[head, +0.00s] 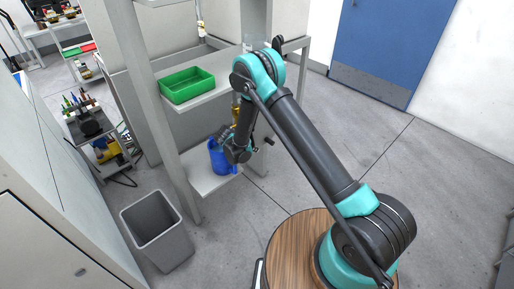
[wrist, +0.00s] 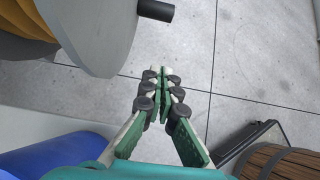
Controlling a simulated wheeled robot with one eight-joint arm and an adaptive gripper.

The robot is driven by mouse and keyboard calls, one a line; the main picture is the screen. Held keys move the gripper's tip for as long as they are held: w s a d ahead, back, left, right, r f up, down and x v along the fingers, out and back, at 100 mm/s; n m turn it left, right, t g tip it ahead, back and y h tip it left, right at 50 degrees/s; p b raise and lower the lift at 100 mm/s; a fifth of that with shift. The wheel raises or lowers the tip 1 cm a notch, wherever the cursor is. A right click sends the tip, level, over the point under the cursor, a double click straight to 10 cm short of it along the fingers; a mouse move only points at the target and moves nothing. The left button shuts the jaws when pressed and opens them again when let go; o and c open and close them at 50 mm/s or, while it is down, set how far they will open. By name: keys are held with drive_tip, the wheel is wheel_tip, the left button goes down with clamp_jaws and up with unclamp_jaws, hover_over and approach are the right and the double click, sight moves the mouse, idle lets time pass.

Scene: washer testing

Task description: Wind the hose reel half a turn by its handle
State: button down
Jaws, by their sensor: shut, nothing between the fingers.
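In the wrist view the hose reel shows at the top left as a large grey disc (wrist: 95,35) with yellow-orange hose (wrist: 22,22) wound behind it. Its dark round handle (wrist: 155,10) sticks out from the disc's edge at the top. My gripper (wrist: 163,72) has its green fingers together and empty. The fingertips lie below the handle in the picture, apart from it and over the grey floor. In the head view my wrist hides most of the reel by the shelf unit, and the fingers are hard to make out.
A blue container (head: 221,160) stands on the lower shelf; a blue surface (wrist: 60,152) also fills the wrist view's lower left. A green tray (head: 187,85) sits on the shelf above. A grey bin (head: 157,228) stands on the floor. Open floor (head: 350,135) lies to the right.

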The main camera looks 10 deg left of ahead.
drive_tip(key=w+d+f, duration=0.3)
drive_tip(key=w+d, duration=0.2)
drive_tip(key=w, duration=0.1)
drive_tip(key=shift+w+f, duration=0.2)
drive_tip(key=shift+w, duration=0.1)
